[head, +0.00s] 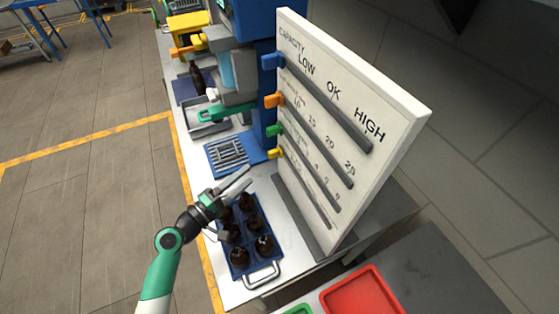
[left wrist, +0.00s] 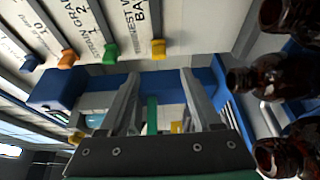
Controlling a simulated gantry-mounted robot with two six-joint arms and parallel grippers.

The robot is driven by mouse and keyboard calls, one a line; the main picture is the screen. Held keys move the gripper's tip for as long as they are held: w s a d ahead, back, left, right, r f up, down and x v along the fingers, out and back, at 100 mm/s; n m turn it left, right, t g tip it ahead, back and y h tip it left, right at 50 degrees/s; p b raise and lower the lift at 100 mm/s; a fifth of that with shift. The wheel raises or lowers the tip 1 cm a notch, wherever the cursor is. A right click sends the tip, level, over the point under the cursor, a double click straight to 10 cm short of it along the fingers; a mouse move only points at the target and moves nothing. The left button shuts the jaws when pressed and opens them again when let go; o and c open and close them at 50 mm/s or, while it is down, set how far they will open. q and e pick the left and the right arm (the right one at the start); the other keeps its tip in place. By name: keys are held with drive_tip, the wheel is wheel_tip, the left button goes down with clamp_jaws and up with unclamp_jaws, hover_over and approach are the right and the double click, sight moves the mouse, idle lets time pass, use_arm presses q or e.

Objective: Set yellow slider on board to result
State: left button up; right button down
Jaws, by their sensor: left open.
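The white board (head: 385,110) stands tilted on the table with printed rows such as LOW, OK, HIGH and a grey rail along each row. The yellow slider (head: 275,153) is at the left end of the lowest row. It also shows in the left wrist view (left wrist: 158,48), beyond my fingertips. My left gripper (head: 246,178) is open and empty, below and left of the yellow slider, above the bottle tray. In the left wrist view the gap between its fingers (left wrist: 160,76) lines up with the yellow slider, not touching it. My right gripper is not in view.
Blue (head: 272,61), orange (head: 273,100) and green (head: 273,131) sliders sit at the left ends of the upper rows. A blue tray (head: 240,270) of several amber bottles (head: 264,245) stands under my gripper. A red bin (head: 362,293) is at the front. A blue machine column stands behind the board.

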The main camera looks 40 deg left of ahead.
sight(269, 157)
use_arm(q)
drive_tip(key=w, duration=1.1)
drive_tip(key=shift+w+d+r+b, duration=0.1)
drive_tip(key=shift+w+d+b, duration=0.05)
drive_tip(key=shift+w+b, duration=0.2)
clamp_jaws()
idle(0.7)
